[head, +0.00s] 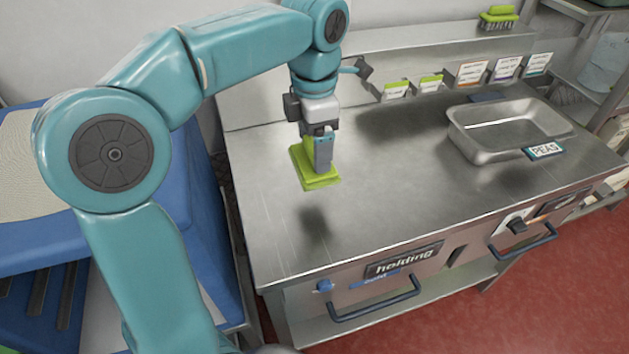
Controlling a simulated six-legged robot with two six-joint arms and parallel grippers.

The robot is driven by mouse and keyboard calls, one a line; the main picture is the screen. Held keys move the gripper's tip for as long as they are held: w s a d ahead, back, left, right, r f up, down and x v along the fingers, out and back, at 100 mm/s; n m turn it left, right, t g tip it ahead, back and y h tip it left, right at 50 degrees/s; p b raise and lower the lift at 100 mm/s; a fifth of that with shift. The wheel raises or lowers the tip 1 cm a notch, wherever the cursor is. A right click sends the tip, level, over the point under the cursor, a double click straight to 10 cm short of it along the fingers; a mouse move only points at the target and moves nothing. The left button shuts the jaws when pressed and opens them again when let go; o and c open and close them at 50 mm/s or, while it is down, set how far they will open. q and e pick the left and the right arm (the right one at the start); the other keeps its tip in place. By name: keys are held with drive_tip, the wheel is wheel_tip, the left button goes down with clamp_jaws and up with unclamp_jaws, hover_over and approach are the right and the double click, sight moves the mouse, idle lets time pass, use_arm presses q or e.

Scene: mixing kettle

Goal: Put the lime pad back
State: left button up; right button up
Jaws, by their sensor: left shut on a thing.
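The lime pad (306,178) is a flat, bright yellow-green block. My left gripper (323,160) points down and is shut on it, hiding part of its upper face. A dark shadow on the steel counter (400,205) shows in front of the pad, so the pad seems to be held above the counter. My right gripper is not in view.
A steel pan (480,153) labelled PEAS stands at the right of the counter. Several small cards (471,72) line the back ledge, and a lime brush (498,18) lies higher up. The counter's middle is clear.

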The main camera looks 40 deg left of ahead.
use_arm(q)
wheel_tip(320, 180, down, 9)
drive_tip(key=shift+r+b, duration=0.1)
drive_tip(key=shift+b, duration=0.55)
drive_tip(key=o, duration=0.9)
drive_tip(key=shift+r, duration=0.2)
wheel_tip(320, 180, up, 12)
drive_tip(key=p, duration=0.2)
drive_tip(key=shift+f+p, duration=0.15)
drive_tip(key=shift+p, duration=0.15)
